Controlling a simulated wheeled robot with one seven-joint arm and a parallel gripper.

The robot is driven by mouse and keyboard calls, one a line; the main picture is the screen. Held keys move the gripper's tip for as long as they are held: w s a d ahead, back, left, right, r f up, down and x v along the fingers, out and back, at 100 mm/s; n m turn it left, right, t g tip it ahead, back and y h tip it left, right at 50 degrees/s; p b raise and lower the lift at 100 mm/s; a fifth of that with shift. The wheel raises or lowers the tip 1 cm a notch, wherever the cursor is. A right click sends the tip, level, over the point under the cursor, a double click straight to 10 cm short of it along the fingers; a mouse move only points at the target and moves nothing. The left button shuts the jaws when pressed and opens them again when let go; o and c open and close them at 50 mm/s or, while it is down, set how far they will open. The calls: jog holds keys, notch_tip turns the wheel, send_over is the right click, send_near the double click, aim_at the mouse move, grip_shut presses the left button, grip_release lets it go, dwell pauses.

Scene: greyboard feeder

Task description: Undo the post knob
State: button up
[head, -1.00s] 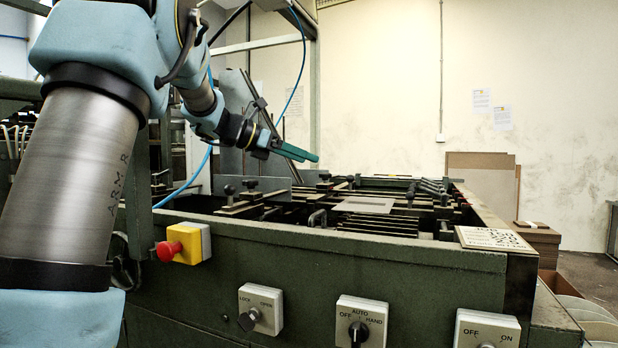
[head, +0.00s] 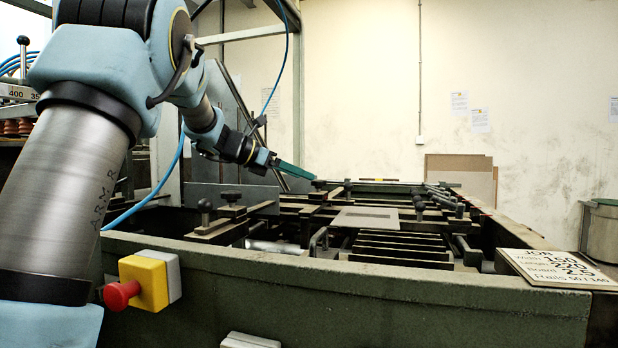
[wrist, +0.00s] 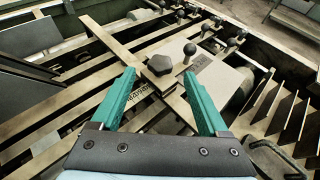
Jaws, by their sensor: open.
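In the wrist view a dark, faceted knob (wrist: 160,65) stands on a crossing of flat bars, with a ball-topped post (wrist: 189,49) just behind and right of it. I cannot tell for sure which one the task means by the post knob. My gripper (wrist: 159,74) has two green fingers, spread apart and empty; the knob shows between and just beyond their tips. I cannot tell the height gap. In the head view my gripper (head: 297,171) reaches over the machine bed from the left. Another flat knob (head: 231,197) and ball-topped post (head: 204,206) are nearer, at the left.
Rails and bars fill the machine bed, with a grey plate (head: 367,217) among them. The green front wall (head: 350,290) bounds it. A yellow box with a red button (head: 123,294) is at the left front. A lettered board (head: 556,268) lies at the right corner.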

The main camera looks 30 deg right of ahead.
aim_at(318, 186)
jog(key=shift+x, duration=2)
jog(key=shift+c, duration=0.3)
grip_shut()
